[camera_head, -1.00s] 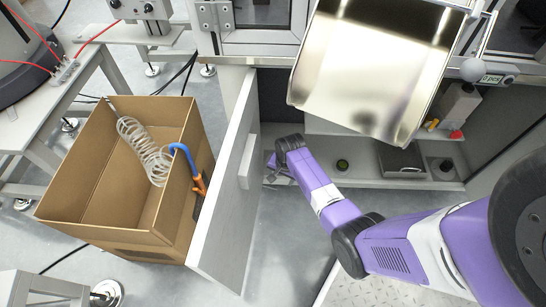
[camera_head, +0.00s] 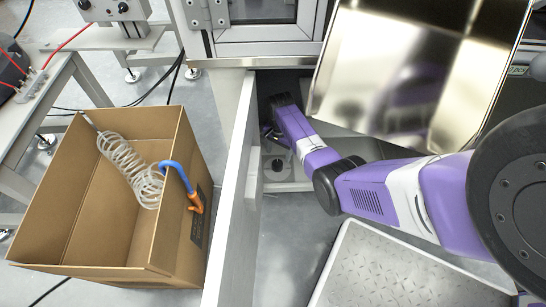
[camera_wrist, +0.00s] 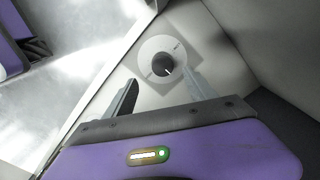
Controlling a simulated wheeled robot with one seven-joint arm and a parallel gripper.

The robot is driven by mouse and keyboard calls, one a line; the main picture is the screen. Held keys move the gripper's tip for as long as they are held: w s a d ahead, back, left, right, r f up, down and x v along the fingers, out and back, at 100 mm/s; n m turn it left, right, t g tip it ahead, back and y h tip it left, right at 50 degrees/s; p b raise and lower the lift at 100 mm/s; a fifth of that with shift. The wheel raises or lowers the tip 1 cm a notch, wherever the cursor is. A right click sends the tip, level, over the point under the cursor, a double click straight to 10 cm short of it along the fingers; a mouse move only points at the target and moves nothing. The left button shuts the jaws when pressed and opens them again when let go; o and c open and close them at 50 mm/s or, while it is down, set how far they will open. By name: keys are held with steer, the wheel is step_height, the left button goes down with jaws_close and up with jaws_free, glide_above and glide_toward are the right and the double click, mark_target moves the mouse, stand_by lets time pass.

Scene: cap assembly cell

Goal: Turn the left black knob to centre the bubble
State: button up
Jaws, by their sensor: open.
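The left black knob (camera_head: 277,164) is a small dark round piece on a pale disc and grey plate, at the left of the low cabinet floor. In the wrist view its dark centre (camera_wrist: 166,68) shows in a pale ring on a square plate. My gripper (camera_wrist: 160,78) is open and empty, its two fingers pointing towards the ring from either side. The knob lies ahead of and between the fingertips; I cannot tell the remaining distance. In the head view my gripper (camera_head: 268,133) is partly hidden by my wrist, just above the knob. No bubble is visible now.
The open cabinet door (camera_head: 237,190) stands close to the left of my arm. A shiny metal panel (camera_head: 420,75) covers much of the cabinet. A cardboard box (camera_head: 95,240) with a coiled hose (camera_head: 130,165) stands on the floor at left.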

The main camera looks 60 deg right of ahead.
mark_target(277, 164)
steer(key=shift+w+f, duration=0.15)
steer(key=shift+f+b, duration=0.3)
steer(key=shift+f, duration=0.05)
step_height(277, 164, down, 7)
steer(key=b, duration=0.4)
steer(key=shift+w+d, duration=0.1)
steer(key=shift+r, duration=0.1)
steer(key=shift+c, duration=0.5)
steer(key=c, duration=1.3)
